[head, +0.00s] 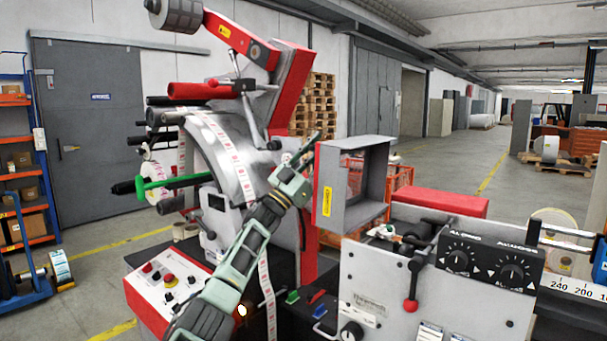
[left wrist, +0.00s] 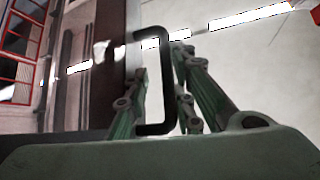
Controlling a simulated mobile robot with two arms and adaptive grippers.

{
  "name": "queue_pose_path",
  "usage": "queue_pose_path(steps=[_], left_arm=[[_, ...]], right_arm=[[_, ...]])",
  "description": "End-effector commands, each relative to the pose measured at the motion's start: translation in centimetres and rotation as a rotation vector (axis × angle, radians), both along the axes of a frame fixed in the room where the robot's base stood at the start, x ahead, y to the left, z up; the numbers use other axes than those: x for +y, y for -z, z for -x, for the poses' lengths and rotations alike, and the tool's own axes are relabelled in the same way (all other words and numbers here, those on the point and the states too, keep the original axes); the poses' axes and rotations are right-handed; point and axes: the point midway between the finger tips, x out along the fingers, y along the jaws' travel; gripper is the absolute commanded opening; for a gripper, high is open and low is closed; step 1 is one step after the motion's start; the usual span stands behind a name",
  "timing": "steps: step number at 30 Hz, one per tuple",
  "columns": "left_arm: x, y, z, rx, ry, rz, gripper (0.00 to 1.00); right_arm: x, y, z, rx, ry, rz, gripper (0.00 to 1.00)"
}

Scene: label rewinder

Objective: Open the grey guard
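In the left wrist view a black bar handle (left wrist: 166,85) stands out from a dark edge. The fingers of my left gripper (left wrist: 163,100) are spread on either side of the handle, with gaps showing. The handle cannot be made out in the head view. My right gripper is not in view.
A curved shiny grey cover (head: 228,155) and a label strip (head: 265,285) are left of the gripper. A control box with dials (head: 487,262) stands right. An orange crate (head: 399,178) is behind the guard. Open floor (head: 450,165) lies behind.

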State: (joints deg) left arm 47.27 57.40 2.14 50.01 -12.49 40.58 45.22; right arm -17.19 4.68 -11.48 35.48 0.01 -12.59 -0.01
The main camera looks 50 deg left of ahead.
Motion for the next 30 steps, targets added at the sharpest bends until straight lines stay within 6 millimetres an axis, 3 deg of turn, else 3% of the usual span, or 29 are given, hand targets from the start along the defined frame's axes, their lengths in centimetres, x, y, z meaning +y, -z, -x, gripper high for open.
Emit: queue_pose_path(steps=[1,15,22,30], left_arm=[[-0.2,1.0,0.3,0.009,0.004,-0.004,0.18],[0.0,5.1,4.6,0.011,0.007,-0.005,0.18],[0.3,6.3,6.3,0.005,0.005,-0.004,0.18],[0.4,6.6,7.0,0.002,0.004,-0.004,0.18]], right_arm=[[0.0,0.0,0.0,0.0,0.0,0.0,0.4],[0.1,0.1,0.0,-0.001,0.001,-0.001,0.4],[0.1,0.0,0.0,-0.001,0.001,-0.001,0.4],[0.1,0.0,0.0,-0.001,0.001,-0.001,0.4]])
